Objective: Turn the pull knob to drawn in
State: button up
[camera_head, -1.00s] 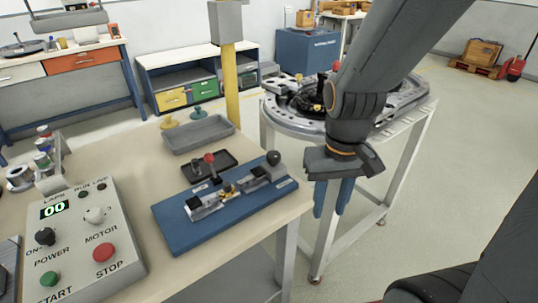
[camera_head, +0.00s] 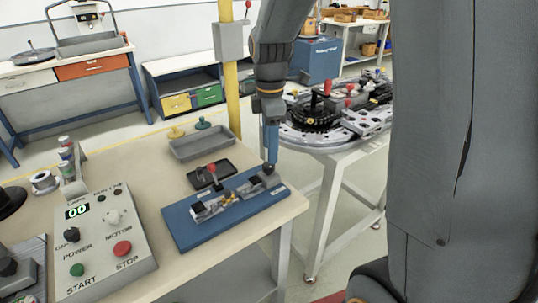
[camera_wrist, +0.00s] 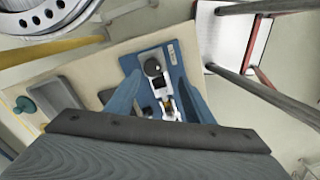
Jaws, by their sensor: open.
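In the wrist view my gripper (camera_wrist: 160,72) is open, with one finger on each side of the knob and fixture. I cannot tell whether a finger touches the knob.
A red-knobbed lever (camera_head: 211,168) stands by a black tray behind the plate. A grey tray (camera_head: 202,148) lies farther back, near a yellow post (camera_head: 233,100). A control box (camera_head: 105,240) stands at left. A ring track table (camera_head: 320,140) stands at right.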

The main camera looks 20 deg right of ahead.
aim_at(269, 169)
jog(key=shift+w+r+n, duration=0.45)
jog(key=shift+w+n, duration=0.25)
jog(key=shift+n, duration=0.1)
jog(key=shift+f+p, duration=0.2)
jog(key=shift+p, duration=0.1)
notch_tip(269, 169, down, 7)
jog(key=shift+f+p, duration=0.15)
jog(key=shift+p, duration=0.45)
jog(key=c, duration=1)
jog(key=shift+c, duration=0.2)
